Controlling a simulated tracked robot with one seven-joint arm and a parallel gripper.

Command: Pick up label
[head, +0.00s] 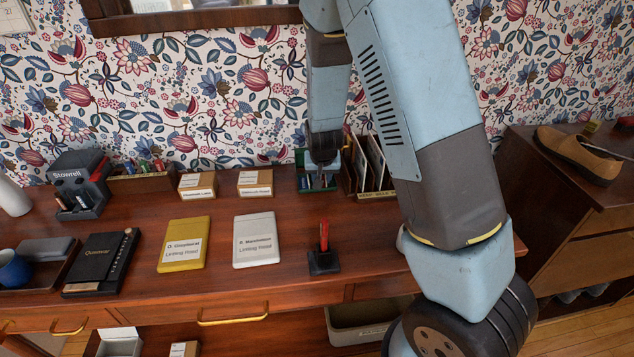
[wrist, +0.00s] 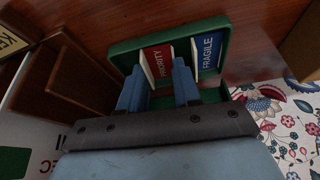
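A green box (wrist: 223,62) in the wrist view holds a red label card reading PRIORITY (wrist: 157,60) and a blue card reading FRAGILE (wrist: 207,52). My gripper (wrist: 159,70) reaches into the box with its two blue fingers apart. The red card lies between the fingertips, with no clear contact visible; the blue card is to the right of the right finger. In the head view my gripper (head: 322,172) points down into the green box (head: 303,184) at the back of the desk, and the cards there are mostly hidden by it.
An upright file rack (head: 375,190) stands just right of the box. The patterned wall is close behind.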

